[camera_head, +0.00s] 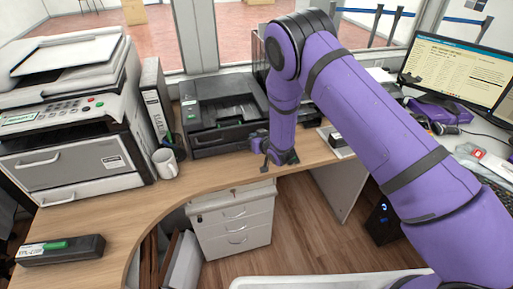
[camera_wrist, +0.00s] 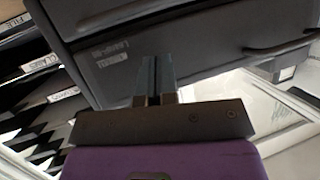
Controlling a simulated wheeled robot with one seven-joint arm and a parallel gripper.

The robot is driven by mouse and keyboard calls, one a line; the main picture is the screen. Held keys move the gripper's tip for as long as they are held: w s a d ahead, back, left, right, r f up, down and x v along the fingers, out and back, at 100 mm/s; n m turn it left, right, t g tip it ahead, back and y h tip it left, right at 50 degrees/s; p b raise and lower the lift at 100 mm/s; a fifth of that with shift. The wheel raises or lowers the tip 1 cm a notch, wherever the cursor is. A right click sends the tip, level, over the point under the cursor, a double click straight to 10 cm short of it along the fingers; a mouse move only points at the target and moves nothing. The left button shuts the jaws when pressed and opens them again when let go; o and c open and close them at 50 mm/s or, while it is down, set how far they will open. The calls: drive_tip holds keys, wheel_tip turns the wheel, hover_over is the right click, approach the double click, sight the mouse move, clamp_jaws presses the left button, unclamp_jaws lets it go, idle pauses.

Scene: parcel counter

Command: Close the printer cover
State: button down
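The black printer (camera_head: 215,112) stands on the wooden counter behind my gripper. Its front face fills the upper part of the wrist view (camera_wrist: 205,45), with faint lettering and a small label on it. My arm hides the printer's right side in the head view, and I cannot tell for certain how its cover stands. My gripper (camera_head: 266,168) is low in front of the printer's right part, near the counter's front edge. In the wrist view, its two fingers (camera_wrist: 157,70) are together, with nothing visible between them. They point toward the dark front face; I cannot tell whether they touch it.
A large white copier (camera_head: 70,110) stands at left, with a white mug (camera_head: 165,163) and a binder (camera_head: 155,95) beside it. A black case (camera_head: 60,250) lies at front left. A drawer unit (camera_head: 232,222) stands below the counter. A monitor (camera_head: 455,75) is at right.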

sight(244, 125)
drive_tip(key=shift+a+f, duration=0.25)
drive_tip(key=shift+a, duration=0.05)
drive_tip(key=shift+s+a+r, duration=0.1)
drive_tip(key=shift+a+r, duration=0.1)
drive_tip(key=shift+a, duration=0.15)
drive_tip(key=shift+w+a+r, duration=0.1)
drive_tip(key=shift+a+r, duration=0.1)
drive_tip(key=shift+r, duration=0.35)
drive_tip(key=shift+w+a+r, duration=0.1)
drive_tip(key=shift+a+r, duration=0.05)
drive_tip(key=shift+r, duration=0.35)
drive_tip(key=shift+w+a+r, duration=0.25)
drive_tip(key=shift+r, duration=0.5)
drive_tip(key=shift+w+a+r, duration=0.2)
drive_tip(key=shift+a+r, duration=0.05)
drive_tip(key=shift+r, duration=0.45)
drive_tip(key=s+d, duration=0.3)
drive_tip(key=s, duration=0.6)
drive_tip(key=shift+s, duration=0.35)
drive_tip(key=shift+r, duration=0.1)
